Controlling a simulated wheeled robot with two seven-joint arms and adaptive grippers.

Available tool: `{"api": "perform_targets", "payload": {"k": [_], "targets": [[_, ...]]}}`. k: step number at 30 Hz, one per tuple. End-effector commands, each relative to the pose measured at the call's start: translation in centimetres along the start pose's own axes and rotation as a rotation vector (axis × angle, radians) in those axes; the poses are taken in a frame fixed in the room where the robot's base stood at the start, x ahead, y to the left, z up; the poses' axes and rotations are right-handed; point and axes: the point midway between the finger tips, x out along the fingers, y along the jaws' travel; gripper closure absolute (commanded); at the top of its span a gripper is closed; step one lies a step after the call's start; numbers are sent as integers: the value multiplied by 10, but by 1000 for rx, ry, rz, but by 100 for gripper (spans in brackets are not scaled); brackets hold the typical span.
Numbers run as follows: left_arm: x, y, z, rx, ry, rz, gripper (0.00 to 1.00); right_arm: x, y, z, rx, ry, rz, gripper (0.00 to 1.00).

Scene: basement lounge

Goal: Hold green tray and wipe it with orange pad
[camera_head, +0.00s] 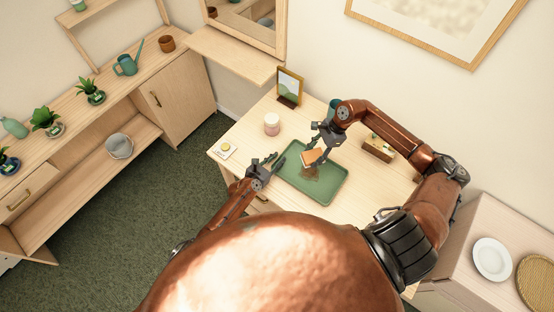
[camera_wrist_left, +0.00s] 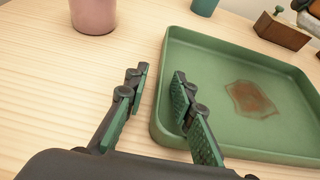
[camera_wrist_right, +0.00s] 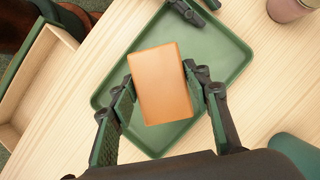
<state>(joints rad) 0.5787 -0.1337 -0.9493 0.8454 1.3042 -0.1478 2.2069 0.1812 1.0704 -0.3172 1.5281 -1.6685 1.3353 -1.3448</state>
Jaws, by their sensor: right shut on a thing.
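The green tray (camera_head: 333,183) lies flat on the light wooden table and has a brown stain (camera_wrist_left: 251,99) on its floor. My left gripper (camera_wrist_left: 160,73) is open at the tray's left rim, one finger outside the tray and the other on the inner side of the rim. My right gripper (camera_head: 320,147) is shut on the orange pad (camera_wrist_right: 160,84), a flat block held over the tray. The pad appears raised above the tray floor, close to the stain; the head view cannot settle whether it touches. The right wrist view hides the stain behind the pad.
A pink cup (camera_head: 271,123), a picture frame (camera_head: 290,86) and a teal cup (camera_head: 334,106) stand behind the tray. A wooden box (camera_head: 378,148) is at the right, near my right arm. A white coaster (camera_head: 225,149) lies at the left. Bare table lies between coaster and tray.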

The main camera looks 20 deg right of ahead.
Motion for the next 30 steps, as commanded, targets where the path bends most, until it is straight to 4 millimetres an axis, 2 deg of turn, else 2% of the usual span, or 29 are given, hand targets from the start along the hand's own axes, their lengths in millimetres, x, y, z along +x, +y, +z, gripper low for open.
{"api": "perform_targets", "payload": {"k": [4,14,30], "targets": [[0,0,0,0,0,0,78,0,0,0,0,0,0,75],[0,0,0,0,0,0,100,0,0,0,0,0,0,75],[0,0,0,1,1,0,100,0,0,0,0,0,0,75]]}}
